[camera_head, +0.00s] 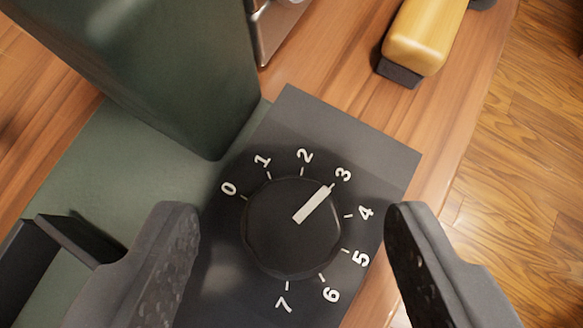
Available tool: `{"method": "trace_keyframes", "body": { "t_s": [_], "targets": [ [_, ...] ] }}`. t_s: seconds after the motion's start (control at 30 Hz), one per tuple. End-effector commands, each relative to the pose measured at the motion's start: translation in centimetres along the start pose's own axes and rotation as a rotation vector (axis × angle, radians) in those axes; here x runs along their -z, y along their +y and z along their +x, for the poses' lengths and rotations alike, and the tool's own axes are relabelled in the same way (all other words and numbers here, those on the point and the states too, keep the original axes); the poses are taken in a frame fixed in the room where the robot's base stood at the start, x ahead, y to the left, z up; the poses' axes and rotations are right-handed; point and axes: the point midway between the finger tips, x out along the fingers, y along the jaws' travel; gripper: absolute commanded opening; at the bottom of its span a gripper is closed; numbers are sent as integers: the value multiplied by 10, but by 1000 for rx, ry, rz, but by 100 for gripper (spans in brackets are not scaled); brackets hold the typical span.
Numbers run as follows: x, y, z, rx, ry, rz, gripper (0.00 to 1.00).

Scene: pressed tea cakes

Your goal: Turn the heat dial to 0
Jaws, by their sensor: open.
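The heat dial (285,245) is a round black knob on a dark grey panel (385,160). White numbers 0 to 7 run around it. Its white pointer line (314,204) points at the 3. The 0 mark (229,188) is at the upper left of the knob. My gripper (290,225) is open, with one dark finger on each side of the knob. Gaps show between both fingers and the knob in this view. I cannot tell how high the fingertips are above the panel.
A tall dark green block (175,75) stands at the upper left on a green base (150,165). A yellow object with a dark end (420,40) lies at the top right on the wooden table (335,70). A metal part (277,25) is at the top. The table's edge is at right.

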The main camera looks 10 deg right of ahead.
Motion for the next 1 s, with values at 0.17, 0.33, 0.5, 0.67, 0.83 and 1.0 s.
{"method": "trace_keyframes", "body": {
  "t_s": [0.17,0.33,0.5,0.67,0.83,1.0],
  "targets": [
    [0,0,11,0,0,1,55],
    [0,0,14,0,0,2,55],
    [0,1,13,0,0,2,55],
    [0,1,13,0,0,2,12],
    [0,-3,13,2,0,0,12],
    [1,-2,12,16,0,-10,12]
  ]
}}
